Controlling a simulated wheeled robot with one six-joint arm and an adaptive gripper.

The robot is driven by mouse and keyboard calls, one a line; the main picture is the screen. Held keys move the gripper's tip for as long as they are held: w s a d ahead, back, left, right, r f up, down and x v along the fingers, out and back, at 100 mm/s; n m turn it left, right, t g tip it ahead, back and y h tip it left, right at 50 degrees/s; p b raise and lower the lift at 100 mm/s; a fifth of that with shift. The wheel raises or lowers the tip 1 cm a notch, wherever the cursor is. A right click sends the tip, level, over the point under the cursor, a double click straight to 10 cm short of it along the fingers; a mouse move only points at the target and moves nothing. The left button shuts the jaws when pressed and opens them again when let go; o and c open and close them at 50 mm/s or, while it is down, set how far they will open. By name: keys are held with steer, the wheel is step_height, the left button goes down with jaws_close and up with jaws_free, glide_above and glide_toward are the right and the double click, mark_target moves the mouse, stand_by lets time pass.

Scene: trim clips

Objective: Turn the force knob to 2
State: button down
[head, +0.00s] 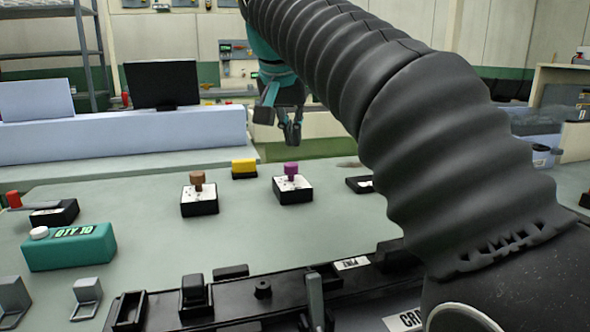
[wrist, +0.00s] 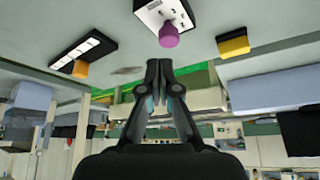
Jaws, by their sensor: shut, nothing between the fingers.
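Two black boxes with white dial faces stand on the grey-green table in the head view. One carries a brown knob (head: 197,179), the other a purple knob (head: 291,170). The dial markings are too small to read, so I cannot tell which is the force knob. My gripper (head: 294,143) is shut and empty, above and beyond the purple knob, apart from it. In the wrist view, which is upside down, the purple knob (wrist: 169,38) on its white dial plate (wrist: 150,14) lies just past my closed fingertips (wrist: 159,64).
A yellow block (head: 244,168) sits on a black base between and behind the dials. A teal box (head: 70,247) and a red-handled black box (head: 54,215) are at left. A black fixture (head: 233,297) runs along the front. The middle of the table is clear.

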steer(key=shift+f+b, duration=2.3)
steer(key=shift+f, duration=0.75)
steer(key=shift+w, duration=0.15)
steer(key=shift+a+r+p, duration=0.1)
steer(key=shift+a+p, duration=0.45)
steer(key=shift+p, duration=0.4)
steer(key=shift+w+a+p, duration=0.25)
steer(key=shift+a+p, duration=0.35)
steer(key=shift+p, duration=0.4)
steer(key=shift+s+a, duration=0.1)
steer(key=shift+s, duration=0.05)
steer(key=shift+s+a, duration=0.1)
steer(key=shift+s, duration=0.05)
step_height(320, 180, up, 6)
steer(key=shift+f+p, duration=0.1)
steer(key=shift+p, duration=0.4)
